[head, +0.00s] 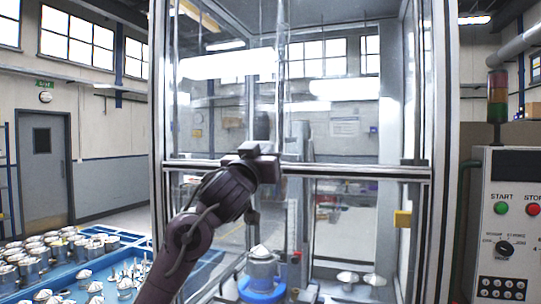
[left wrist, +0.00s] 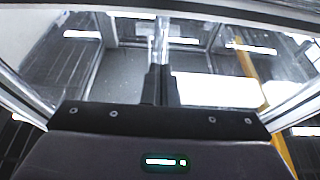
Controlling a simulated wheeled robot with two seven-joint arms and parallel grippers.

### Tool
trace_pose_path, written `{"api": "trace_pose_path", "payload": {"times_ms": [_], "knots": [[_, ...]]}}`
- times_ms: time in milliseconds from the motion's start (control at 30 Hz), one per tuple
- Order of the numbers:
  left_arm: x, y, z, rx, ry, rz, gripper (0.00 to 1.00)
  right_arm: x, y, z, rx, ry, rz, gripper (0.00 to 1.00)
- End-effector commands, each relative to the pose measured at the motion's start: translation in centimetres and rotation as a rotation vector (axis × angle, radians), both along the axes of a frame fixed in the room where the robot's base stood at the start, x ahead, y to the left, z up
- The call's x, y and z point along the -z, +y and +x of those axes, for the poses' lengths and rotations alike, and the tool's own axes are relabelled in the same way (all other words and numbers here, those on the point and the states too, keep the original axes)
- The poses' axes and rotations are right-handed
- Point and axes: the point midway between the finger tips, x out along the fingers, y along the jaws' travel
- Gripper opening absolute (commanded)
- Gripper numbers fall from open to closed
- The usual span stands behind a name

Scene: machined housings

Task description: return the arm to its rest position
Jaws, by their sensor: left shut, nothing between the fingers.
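My left arm (head: 195,225) rises from the bottom of the head view, in front of the glazed cabinet (head: 437,230). Its left gripper (head: 262,160) is at the height of the cabinet's horizontal bar, and its fingers are hard to make out there. In the left wrist view the two dark fingers of the left gripper (left wrist: 161,86) are together with nothing between them. Glass panes and metal frame parts lie beyond them. My right gripper is in neither view.
Inside the cabinet a metal housing (head: 262,265) sits on a blue round fixture (head: 262,290). Pale mushroom-shaped parts (head: 347,278) lie to its right. Blue-topped tables at left hold many housings (head: 28,268). A control panel (head: 506,225) with a signal tower (head: 497,95) stands at right.

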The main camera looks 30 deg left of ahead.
Motion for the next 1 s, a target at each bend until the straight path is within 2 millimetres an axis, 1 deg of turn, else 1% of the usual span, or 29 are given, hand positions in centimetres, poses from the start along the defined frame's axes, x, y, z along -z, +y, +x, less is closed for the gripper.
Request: {"api": "trace_pose_path", "payload": {"times_ms": [33, 100, 300, 400, 500, 667, 767, 867, 967, 1000], "knots": [[0.8, -0.2, -0.9, 0.003, -0.002, -0.002, 0.00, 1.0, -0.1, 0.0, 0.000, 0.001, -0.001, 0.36], [1.3, -0.5, -2.1, 0.001, -0.003, 0.000, 0.00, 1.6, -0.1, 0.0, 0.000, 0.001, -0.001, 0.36], [2.0, -1.3, -5.1, 0.003, -0.005, -0.002, 0.00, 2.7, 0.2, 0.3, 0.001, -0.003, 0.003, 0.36], [2.3, -1.5, -6.0, 0.002, -0.003, -0.002, 0.00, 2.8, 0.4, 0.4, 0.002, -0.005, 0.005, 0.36], [2.4, -1.5, -6.4, 0.001, -0.002, -0.001, 0.00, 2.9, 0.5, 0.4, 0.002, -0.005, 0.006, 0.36], [2.4, -1.5, -6.5, -0.001, -0.001, -0.001, 0.00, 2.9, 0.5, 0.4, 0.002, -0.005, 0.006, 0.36], [3.3, -1.8, -6.1, 0.000, 0.018, 0.000, 0.00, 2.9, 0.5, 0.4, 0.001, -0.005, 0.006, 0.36], [6.7, -2.7, -4.7, 0.003, 0.086, 0.007, 0.00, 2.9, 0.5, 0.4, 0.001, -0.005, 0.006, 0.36], [12.7, -4.3, -3.0, 0.005, 0.209, 0.018, 0.00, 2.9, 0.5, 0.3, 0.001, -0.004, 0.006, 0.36], [15.7, -5.0, -2.4, 0.008, 0.269, 0.023, 0.00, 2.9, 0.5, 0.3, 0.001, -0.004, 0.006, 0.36]]}}
